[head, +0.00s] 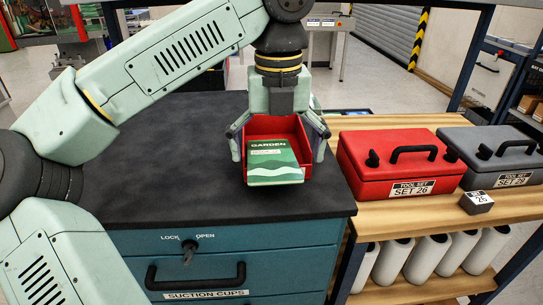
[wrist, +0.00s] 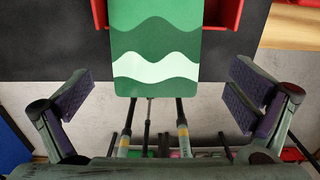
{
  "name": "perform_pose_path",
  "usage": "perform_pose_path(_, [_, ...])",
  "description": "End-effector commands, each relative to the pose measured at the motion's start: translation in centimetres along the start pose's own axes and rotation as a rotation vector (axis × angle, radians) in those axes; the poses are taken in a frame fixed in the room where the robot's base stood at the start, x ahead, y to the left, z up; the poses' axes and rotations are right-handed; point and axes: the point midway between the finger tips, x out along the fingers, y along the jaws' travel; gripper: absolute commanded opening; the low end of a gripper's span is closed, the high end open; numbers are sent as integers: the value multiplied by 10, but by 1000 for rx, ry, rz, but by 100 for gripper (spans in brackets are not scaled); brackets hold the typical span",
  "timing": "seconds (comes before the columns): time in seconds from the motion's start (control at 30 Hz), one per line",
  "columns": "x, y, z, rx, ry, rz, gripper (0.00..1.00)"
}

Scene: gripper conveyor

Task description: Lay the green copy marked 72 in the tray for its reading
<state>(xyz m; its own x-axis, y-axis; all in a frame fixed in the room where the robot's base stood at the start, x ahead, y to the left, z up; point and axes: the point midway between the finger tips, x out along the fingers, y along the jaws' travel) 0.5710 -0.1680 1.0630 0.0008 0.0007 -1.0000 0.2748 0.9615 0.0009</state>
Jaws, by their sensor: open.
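A green book (head: 270,163) titled GARDEN, with wavy bands and a pale label, lies in a red open-fronted holder (head: 299,130) on the black worktop. The label is too small to read, so I cannot confirm the 72. Its near end sticks out past the holder's open front, as the wrist view (wrist: 155,45) also shows. I cannot tell whether this holder is the task's tray. My gripper (head: 278,150) is open, pointing down, its fingers on either side of the book and apart from it in the wrist view (wrist: 163,97). Nothing is between the pads.
A red tool case (head: 400,165) marked SET 26 stands on the wooden bench at right, with a grey case (head: 495,155) marked SET 29 beyond. A small block (head: 476,203) marked 26 is in front. The black worktop (head: 180,185) left of the holder is clear.

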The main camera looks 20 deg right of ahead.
Motion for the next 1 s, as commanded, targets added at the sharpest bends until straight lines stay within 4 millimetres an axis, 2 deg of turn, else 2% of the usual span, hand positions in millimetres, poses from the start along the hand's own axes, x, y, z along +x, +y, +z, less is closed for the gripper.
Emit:
perform_pose_path(0.3, [40, 4, 0, 2, 2, -1, 100])
perform_pose_path(0.57, [44, 4, 0, 1, 0, -1, 100])
perform_pose_path(1.0, [44, 4, 0, 1, 0, -1, 71])
